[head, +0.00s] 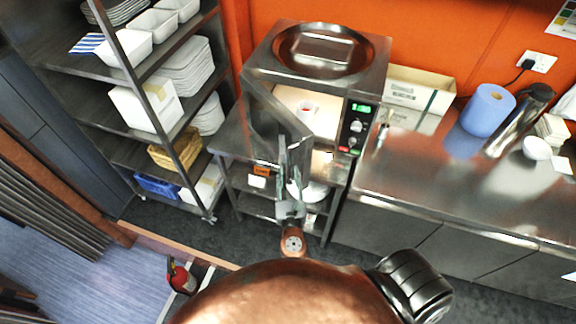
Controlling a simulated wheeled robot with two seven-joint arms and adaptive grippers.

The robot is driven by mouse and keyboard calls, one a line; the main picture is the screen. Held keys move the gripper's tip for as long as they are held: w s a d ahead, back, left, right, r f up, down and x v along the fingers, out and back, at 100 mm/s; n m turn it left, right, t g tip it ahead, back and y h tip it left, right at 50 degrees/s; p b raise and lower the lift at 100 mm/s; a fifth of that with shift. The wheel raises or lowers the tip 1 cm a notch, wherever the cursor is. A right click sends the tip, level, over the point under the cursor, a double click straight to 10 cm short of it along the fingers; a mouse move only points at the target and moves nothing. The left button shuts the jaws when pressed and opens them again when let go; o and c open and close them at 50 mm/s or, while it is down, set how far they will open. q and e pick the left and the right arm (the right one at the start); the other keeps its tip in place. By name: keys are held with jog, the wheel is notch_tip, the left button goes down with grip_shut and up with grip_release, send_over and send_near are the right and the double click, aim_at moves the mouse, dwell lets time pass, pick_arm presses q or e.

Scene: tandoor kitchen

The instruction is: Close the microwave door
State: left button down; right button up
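The microwave (357,92) is a steel box with a lit green display, standing on a steel shelf unit against the orange wall. Its door (262,113) stands open, swung out toward me on the left side, and the lit inside shows a small white cup (305,107). My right gripper (291,150) points up and away from me, in front of the opening and close to the free edge of the door. I cannot tell whether it touches the door, nor how far its fingers are apart. My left gripper is not in view.
A round steel tray (322,50) lies on top of the microwave. A dark rack (150,70) with white dishes stands at left. A steel counter (450,185) with a blue paper roll (487,110) is at right. A fire extinguisher (181,277) stands at lower left.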

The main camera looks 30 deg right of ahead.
aim_at(288, 169)
jog(key=shift+x, duration=1.75)
jog(key=shift+c, duration=0.7)
grip_shut()
